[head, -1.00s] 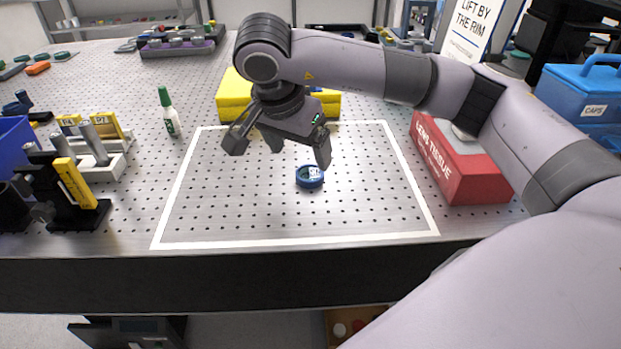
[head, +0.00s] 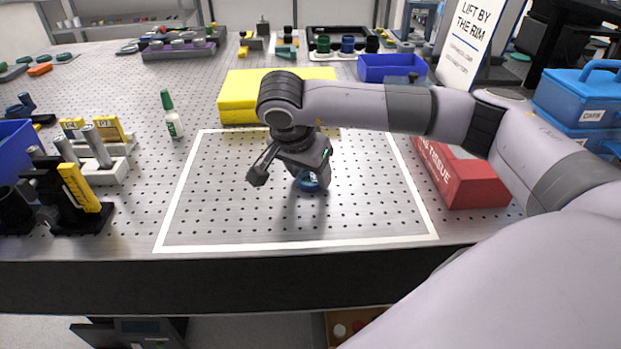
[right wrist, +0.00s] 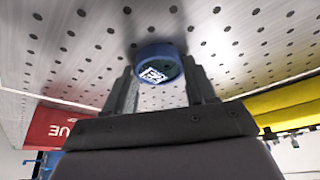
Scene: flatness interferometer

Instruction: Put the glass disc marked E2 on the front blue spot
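A small round blue-rimmed disc (head: 308,184) with a white label lies on the perforated table top inside the white outlined area. In the right wrist view the disc (right wrist: 158,62) shows its blue rim and a label that I cannot read for certain. My right gripper (head: 290,180) is open just above the disc and partly covers it in the head view. In the right wrist view its fingers (right wrist: 160,84) stand apart on either side of the disc's near edge; I cannot tell whether they touch it. My left gripper is out of view. I cannot make out a separate blue spot.
A yellow block (head: 240,98) lies behind the outlined area. A red tissue box (head: 470,182) stands at its right, a blue bin (head: 392,66) behind. A green-capped bottle (head: 171,118) and black-and-yellow fixtures (head: 75,188) stand left. The outlined area is otherwise clear.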

